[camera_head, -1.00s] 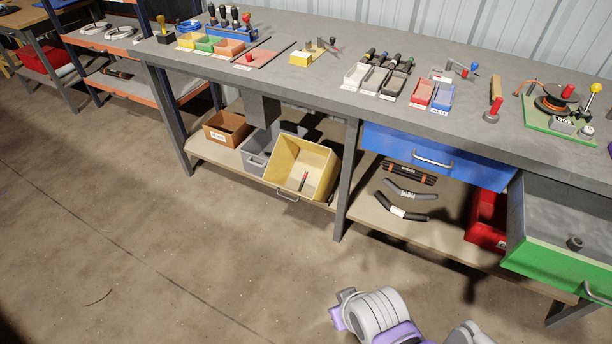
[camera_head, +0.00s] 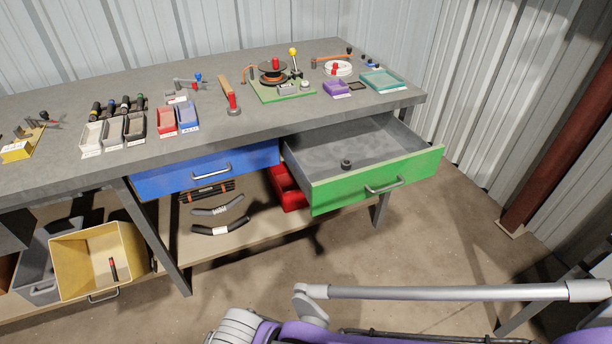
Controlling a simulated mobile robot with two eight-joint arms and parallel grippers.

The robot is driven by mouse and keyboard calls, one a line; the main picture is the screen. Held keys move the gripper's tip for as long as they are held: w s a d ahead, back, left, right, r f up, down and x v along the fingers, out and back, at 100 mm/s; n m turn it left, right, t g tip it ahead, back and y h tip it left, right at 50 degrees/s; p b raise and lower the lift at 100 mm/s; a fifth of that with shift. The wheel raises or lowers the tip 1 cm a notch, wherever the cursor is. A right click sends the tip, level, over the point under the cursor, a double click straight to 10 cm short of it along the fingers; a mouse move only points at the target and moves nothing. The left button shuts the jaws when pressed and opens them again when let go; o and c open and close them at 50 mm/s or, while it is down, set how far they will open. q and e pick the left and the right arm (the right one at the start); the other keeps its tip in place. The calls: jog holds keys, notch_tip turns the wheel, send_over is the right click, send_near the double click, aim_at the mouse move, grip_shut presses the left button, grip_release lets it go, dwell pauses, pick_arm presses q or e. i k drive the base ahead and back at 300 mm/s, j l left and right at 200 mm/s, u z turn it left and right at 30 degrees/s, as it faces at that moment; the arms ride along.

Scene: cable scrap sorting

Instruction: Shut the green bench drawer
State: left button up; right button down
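The green bench drawer (camera_head: 350,193) is pulled well out from under the right end of the workbench (camera_head: 230,130). Its front has a grey bar handle (camera_head: 384,187), and its grey inside is open to view. A small dark round part (camera_head: 346,164) lies in it near the front. Purple and grey links of my own arm show at the bottom of the view, apart from the drawer. Neither of my grippers is in view.
The blue drawer (camera_head: 205,171) to the left is shut. A red bin (camera_head: 287,189) stands on the lower shelf behind the green drawer. A yellow bin (camera_head: 98,262) stands at lower left. Floor before the drawer is clear; a corrugated wall (camera_head: 490,90) is at right.

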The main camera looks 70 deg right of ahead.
aim_at(385, 154)
jog(key=z, duration=2.9)
jog(key=i+z, duration=0.1)
jog(key=i+l+u, duration=0.15)
jog(key=i, duration=0.15)
